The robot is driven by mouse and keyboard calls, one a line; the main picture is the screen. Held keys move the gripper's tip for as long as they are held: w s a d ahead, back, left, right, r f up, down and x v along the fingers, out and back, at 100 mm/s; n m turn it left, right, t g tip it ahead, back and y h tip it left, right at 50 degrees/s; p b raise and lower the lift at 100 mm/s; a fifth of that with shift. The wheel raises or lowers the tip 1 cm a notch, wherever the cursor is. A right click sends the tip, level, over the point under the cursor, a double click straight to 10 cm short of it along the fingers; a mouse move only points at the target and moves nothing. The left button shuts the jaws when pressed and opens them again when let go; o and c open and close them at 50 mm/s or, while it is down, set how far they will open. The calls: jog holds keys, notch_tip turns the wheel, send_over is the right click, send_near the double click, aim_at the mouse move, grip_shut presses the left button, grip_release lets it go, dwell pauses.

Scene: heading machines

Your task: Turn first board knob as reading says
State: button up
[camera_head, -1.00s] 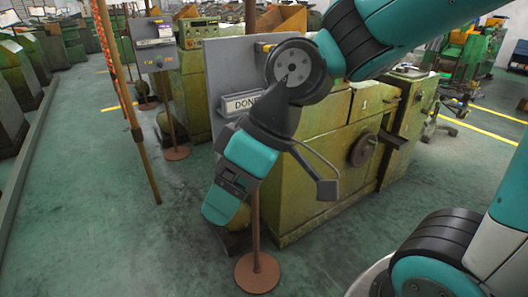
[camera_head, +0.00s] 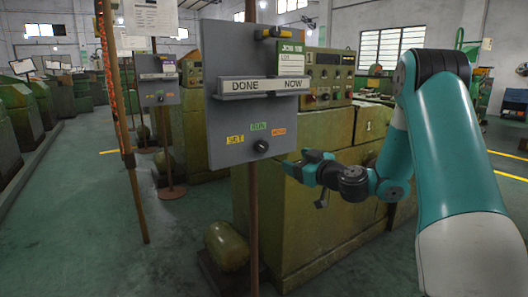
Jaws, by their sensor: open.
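The nearest grey board (camera_head: 225,115) stands on a brown post, facing me. Its black knob (camera_head: 261,147) is low on the board, below three labels: a yellow one (camera_head: 235,139) that seems to say SET, a green RUN label (camera_head: 258,127) and an orange label (camera_head: 278,131) too small to read. The knob's pointer direction is too small to tell.
A green machine (camera_head: 310,235) stands behind the board, with a control panel (camera_head: 329,75) whose display is too small to read. A second grey board (camera_head: 157,90) stands farther back left. A wooden pole (camera_head: 133,190) rises left of the near board. Floor at left front is clear.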

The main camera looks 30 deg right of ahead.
aim_at(264, 147)
jog(key=w+p, duration=0.1)
jog(key=w, duration=0.4)
jog(key=w+a+p, duration=0.1)
jog(key=w+p, duration=0.1)
jog(key=w, duration=0.3)
jog(key=w+p, duration=0.2)
jog(key=w, duration=0.3)
jog(key=shift+w+a, duration=0.15)
jog(key=shift+a, duration=0.2)
jog(key=c, duration=0.9)
